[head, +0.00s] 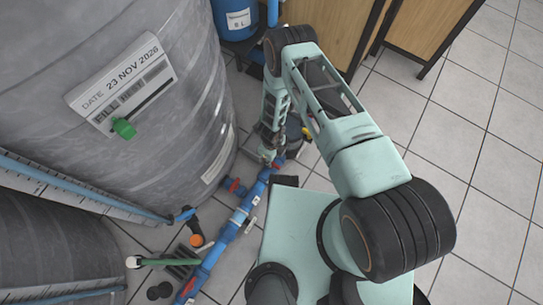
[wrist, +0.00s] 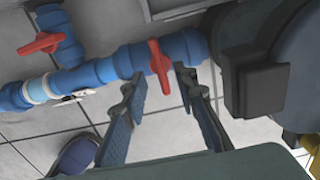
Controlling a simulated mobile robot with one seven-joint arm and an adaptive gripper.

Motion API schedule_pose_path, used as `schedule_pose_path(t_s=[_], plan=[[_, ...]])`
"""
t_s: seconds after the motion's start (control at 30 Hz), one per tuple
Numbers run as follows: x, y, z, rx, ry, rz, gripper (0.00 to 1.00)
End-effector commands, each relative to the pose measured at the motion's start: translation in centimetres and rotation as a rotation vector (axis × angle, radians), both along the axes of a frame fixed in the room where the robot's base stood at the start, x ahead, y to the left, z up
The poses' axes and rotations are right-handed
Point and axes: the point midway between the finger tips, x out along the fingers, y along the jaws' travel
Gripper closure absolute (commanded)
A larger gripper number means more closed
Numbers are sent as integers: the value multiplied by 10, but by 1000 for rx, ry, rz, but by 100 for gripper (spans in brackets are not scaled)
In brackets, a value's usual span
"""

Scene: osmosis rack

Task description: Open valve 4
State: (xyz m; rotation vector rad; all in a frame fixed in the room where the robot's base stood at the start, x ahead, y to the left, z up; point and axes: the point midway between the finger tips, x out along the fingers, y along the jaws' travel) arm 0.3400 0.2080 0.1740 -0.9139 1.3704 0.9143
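A blue pipe (wrist: 95,75) carries two valves with red handles in the wrist view. One red handle (wrist: 160,66) stands near my fingertips, and the other red handle (wrist: 40,43) is on a branch at the upper left. My gripper (wrist: 159,82) is open, with one finger on each side of the nearer handle; I cannot tell whether either finger touches it. In the head view the same pipe (head: 225,238) runs along the floor, with red handles (head: 234,186) beside it and near my gripper (head: 269,156). No valve number is readable, so I cannot tell which is valve 4.
A large grey tank (head: 180,95) stands left of the pipe, with a second dark tank (head: 50,250) at the lower left. A blue container (head: 236,22) and wooden cabinets (head: 425,35) are at the back. The tiled floor (head: 485,150) on the right is clear.

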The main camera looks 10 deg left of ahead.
Motion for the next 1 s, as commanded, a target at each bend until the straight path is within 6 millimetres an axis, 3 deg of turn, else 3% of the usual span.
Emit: schedule_pose_path(t_s=[0.03, 0.23, 0.63, 0.87, 1.0], plan=[[-1, 0, -13, -1, 0, 1, 73], [0, 0, -36, 0, -1, 2, 73], [1, 0, -42, 1, -1, 1, 73], [1, 0, -41, 1, -1, 1, 98], [1, 0, -41, 1, -1, 1, 100]])
